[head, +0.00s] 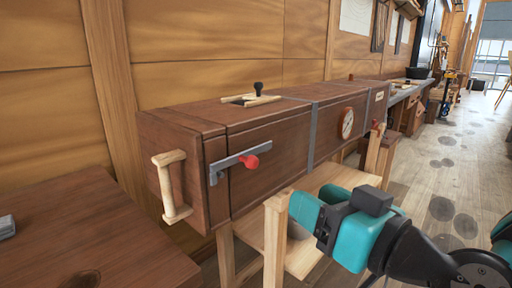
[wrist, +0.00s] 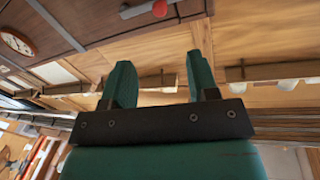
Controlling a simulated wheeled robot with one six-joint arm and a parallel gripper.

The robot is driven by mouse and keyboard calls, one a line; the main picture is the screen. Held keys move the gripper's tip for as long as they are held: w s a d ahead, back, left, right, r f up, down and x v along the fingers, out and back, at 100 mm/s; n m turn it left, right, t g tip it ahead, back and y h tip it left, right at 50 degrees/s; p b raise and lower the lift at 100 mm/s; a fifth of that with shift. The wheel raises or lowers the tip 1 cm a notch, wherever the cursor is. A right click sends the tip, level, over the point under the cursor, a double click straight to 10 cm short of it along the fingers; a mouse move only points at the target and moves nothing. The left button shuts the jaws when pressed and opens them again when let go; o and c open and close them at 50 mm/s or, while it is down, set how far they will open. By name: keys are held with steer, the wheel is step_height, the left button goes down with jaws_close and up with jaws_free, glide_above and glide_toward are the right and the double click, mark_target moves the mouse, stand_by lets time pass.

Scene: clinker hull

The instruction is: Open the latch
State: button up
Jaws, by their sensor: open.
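The red knob (wrist: 160,8) shows at the top edge there, beyond the fingertips.
A pale wooden handle (head: 171,187) sticks out from the chest's left end. A round gauge (head: 347,123) is on the front further right. A pale wooden post (head: 274,235) stands close to my gripper. A brown table (head: 80,235) is at left; open floor lies at right.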

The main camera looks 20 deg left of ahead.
mark_target(254, 164)
steer(key=p+x, duration=0.9)
steer(key=x, duration=0.5)
steer(key=shift+r, duration=0.1)
steer(key=shift+w+a, duration=0.15)
steer(key=shift+a, duration=0.1)
steer(key=shift+c, duration=0.4)
jaws_close()
steer(key=shift+p, duration=0.3)
